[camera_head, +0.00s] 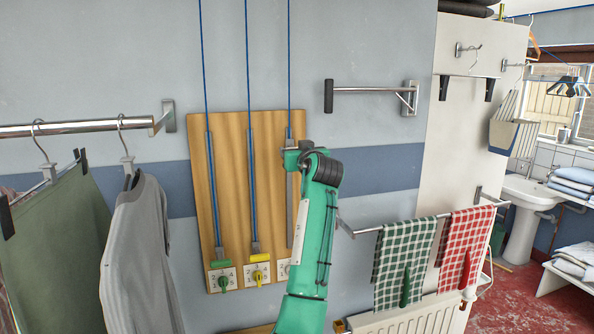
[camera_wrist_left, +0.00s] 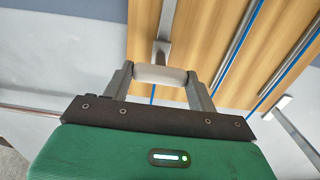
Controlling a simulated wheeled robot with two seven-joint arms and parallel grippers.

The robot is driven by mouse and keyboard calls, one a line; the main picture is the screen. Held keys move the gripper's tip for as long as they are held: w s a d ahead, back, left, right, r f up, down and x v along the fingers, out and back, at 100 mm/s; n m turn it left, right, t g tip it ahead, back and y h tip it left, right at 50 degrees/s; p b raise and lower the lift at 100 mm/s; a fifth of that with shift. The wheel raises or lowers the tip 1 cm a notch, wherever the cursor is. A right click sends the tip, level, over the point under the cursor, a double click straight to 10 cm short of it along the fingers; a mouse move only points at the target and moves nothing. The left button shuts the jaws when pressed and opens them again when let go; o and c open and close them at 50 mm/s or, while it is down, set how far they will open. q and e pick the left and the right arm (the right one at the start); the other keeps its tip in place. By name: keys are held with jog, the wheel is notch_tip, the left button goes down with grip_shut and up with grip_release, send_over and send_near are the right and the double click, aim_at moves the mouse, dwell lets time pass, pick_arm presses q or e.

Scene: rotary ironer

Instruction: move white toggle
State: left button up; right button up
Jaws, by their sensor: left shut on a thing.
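The white toggle (camera_wrist_left: 160,74) lies between the two fingers of my left gripper (camera_wrist_left: 160,84) in the left wrist view, and the fingers are shut on it. It sits at the end of a metal slide in front of the wooden board (camera_wrist_left: 218,45). My right gripper is not in view.
A green toggle (camera_head: 222,253) and a yellow toggle (camera_head: 261,257) hang low on the board's other slides, above a green knob (camera_head: 224,283) and a yellow knob (camera_head: 258,277). Clothes hang on a rail (camera_head: 75,127) at left. A wall bracket (camera_head: 370,90) and checked towels (camera_head: 404,262) are at right.

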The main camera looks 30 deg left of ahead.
pick_arm(q)
jog(key=shift+r, duration=1.1)
jog(key=o, duration=1.4)
jog(key=shift+f, duration=0.1)
jog(key=b+v, duration=0.6)
jog(key=v, duration=0.8)
